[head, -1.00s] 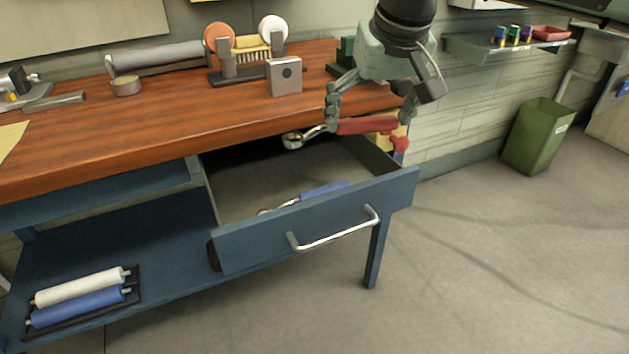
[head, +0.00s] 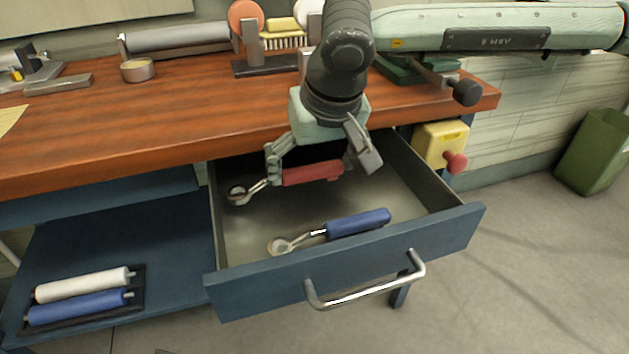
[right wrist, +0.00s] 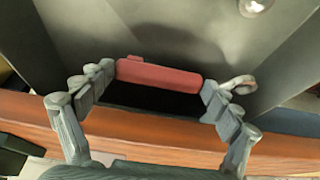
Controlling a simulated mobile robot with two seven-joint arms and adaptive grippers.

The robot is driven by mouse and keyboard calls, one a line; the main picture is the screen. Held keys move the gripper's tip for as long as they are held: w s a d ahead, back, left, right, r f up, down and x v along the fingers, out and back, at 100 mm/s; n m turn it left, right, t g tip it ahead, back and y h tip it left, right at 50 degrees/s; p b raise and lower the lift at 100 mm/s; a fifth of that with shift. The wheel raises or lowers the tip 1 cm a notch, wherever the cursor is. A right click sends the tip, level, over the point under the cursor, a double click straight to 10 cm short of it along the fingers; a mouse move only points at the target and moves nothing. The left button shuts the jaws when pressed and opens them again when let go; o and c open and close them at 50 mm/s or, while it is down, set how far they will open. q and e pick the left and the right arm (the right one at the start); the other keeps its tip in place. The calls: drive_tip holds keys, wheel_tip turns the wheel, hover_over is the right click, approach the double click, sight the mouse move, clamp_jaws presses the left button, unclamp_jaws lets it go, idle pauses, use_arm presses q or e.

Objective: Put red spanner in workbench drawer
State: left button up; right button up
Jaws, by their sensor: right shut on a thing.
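The red spanner (head: 313,173) has a red handle and a metal ring head, which points left in the head view. My right gripper (head: 318,168) is shut on it, with its fingers at the two ends of the handle. In the right wrist view the red spanner (right wrist: 160,75) lies between the fingertips of the right gripper (right wrist: 152,80). The workbench drawer (head: 250,283) is pulled open, and the spanner is over its inside, towards the back. I cannot tell whether it touches the drawer floor. My left gripper is not in view.
A blue-handled spanner (head: 357,222) lies in the drawer near its front. The wooden bench top (head: 180,120) overhangs the drawer's back. A yellow box with a red knob (head: 440,145) is right of the drawer. A green bin (head: 597,150) stands far right.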

sight(315, 181)
wheel_tip(315, 181, down, 3)
drive_tip(key=shift+f, duration=0.2)
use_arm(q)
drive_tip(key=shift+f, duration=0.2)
use_arm(e)
drive_tip(key=shift+f, duration=0.1)
drive_tip(key=o, duration=1)
drive_tip(key=shift+c, duration=0.2)
drive_tip(key=shift+o, duration=0.8)
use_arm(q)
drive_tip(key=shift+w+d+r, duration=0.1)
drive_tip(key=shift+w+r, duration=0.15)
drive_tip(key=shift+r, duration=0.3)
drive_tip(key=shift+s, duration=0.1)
